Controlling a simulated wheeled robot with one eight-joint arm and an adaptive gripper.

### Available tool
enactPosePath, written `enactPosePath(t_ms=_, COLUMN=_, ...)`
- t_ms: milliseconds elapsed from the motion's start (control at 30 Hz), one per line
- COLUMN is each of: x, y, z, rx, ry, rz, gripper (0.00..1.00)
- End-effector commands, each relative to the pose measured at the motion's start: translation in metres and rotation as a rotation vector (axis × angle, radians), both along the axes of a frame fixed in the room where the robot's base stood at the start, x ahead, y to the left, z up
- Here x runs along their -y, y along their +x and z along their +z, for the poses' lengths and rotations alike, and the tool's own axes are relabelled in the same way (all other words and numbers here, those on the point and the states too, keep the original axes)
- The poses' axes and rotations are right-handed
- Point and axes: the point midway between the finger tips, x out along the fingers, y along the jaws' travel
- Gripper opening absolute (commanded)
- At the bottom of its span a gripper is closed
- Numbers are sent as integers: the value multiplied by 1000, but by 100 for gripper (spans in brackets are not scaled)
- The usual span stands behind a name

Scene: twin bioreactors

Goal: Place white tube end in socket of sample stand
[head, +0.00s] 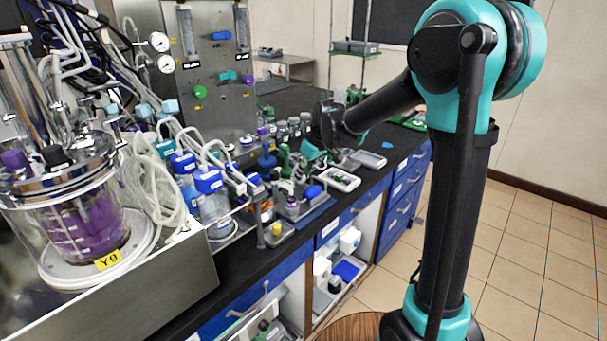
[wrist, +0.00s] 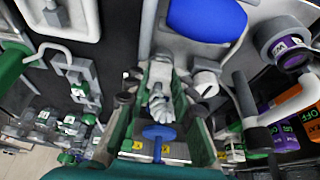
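My gripper (wrist: 162,90) shows in the wrist view with its two greenish fingers apart. A white knobbed fitting (wrist: 160,106) and a blue disc (wrist: 159,132) show between the fingers; I see no clear grip on them. In the head view my gripper (head: 328,140) is over the bench, partly hidden by my arm. White tubing (head: 215,152) loops over the blue-capped bottles in the head view. I cannot tell which tube end is the task's. A grey stand (head: 262,222) is at the bench's front edge; I cannot tell if it is the sample stand, and no socket is clear.
A glass vessel of purple liquid (head: 85,222) stands at left on a steel base. Blue-capped bottles (head: 208,180) crowd the bench, with a white tray (head: 338,180) near the front edge. A large blue part (wrist: 207,18) is close in the wrist view. The floor at right is clear.

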Motion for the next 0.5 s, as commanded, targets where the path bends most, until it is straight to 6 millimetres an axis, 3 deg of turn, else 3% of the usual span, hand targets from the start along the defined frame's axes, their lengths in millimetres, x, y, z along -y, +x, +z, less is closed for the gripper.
enactPosePath(t_ms=167, x=0, y=0, z=0, rx=0, ry=0, rz=0, gripper=44)
enactPosePath(t_ms=500, x=1, y=0, z=4, rx=0, ry=0, rz=0, gripper=44)
